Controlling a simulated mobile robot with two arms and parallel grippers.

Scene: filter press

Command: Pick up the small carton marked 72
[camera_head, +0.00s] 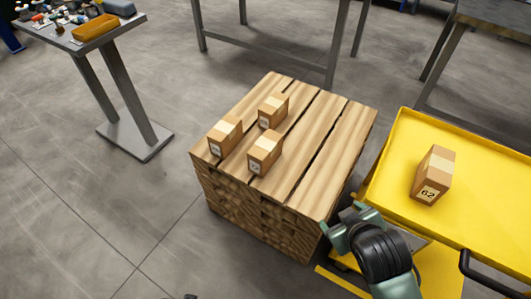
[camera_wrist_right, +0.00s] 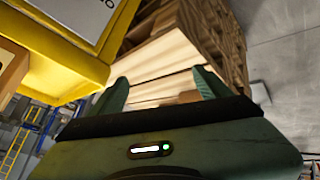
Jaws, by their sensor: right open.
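Three small brown cartons stand on the wooden pallet stack (camera_head: 318,150) in the head view: a left one (camera_head: 225,136), a back one (camera_head: 273,110) and a front one (camera_head: 264,152). Each has a white label, too small to read surely, so I cannot tell which is marked 72. My right gripper (camera_head: 350,222) is open and empty by the pallet's near right corner, apart from the cartons. In the right wrist view its fingers (camera_wrist_right: 160,88) are spread, with pallet wood beyond them.
A yellow cart (camera_head: 400,165) at the right holds a carton marked 62 (camera_head: 434,176). My right arm is close to the cart's edge. A small table (camera_head: 75,38) with parts stands at the upper left. Open floor (camera_head: 100,210) lies left of the pallet.

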